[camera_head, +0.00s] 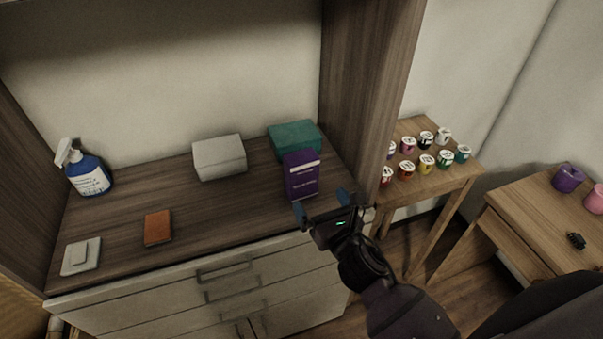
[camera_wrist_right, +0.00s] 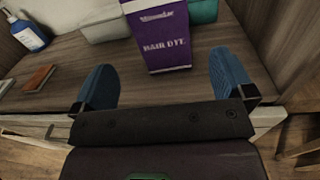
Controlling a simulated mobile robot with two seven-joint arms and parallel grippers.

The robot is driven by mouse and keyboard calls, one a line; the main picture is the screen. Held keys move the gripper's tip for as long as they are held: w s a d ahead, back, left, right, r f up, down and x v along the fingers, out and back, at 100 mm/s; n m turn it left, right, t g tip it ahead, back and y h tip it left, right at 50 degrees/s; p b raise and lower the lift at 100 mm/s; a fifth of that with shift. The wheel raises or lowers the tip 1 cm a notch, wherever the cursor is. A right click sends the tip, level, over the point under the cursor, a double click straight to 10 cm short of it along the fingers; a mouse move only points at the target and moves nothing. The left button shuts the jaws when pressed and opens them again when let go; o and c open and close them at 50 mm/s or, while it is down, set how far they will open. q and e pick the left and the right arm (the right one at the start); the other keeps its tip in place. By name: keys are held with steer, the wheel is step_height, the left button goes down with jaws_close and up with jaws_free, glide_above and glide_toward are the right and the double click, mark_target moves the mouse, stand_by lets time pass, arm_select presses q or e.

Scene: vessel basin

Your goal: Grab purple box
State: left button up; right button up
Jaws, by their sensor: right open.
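The purple box (camera_head: 301,177) stands upright on the wooden counter, near its right end and in front of a teal box. In the right wrist view the purple box (camera_wrist_right: 160,38) shows white lettering reading "HAIR DYE" and its top is cut off by the frame. My right gripper (camera_head: 321,203) is open, just in front of the purple box at the counter's front edge. In the wrist view its two blue fingers (camera_wrist_right: 163,82) are spread wide, with the box ahead between them and nothing held. My left gripper is not in view.
A teal box (camera_head: 294,138) is close behind the purple box, with a white box (camera_head: 219,157) to its left. A wooden side panel (camera_head: 366,90) bounds the counter's right. A spray bottle (camera_head: 84,168), brown item (camera_head: 158,228) and white item (camera_head: 81,256) sit left.

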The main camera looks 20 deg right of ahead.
mark_target(305, 178)
steer(key=w, duration=0.6)
steer(key=shift+w+a+p, duration=0.25)
steer(key=shift+a+p, duration=0.05)
steer(key=shift+w+a+f, duration=0.15)
steer(key=shift+w, duration=0.95)
steer(key=shift+w+a+f, duration=0.1)
steer(key=shift+w+a, duration=0.05)
steer(key=shift+w, duration=0.95)
steer(key=shift+c, duration=0.2)
steer(key=c, duration=0.9)
steer(key=shift+r, duration=0.15)
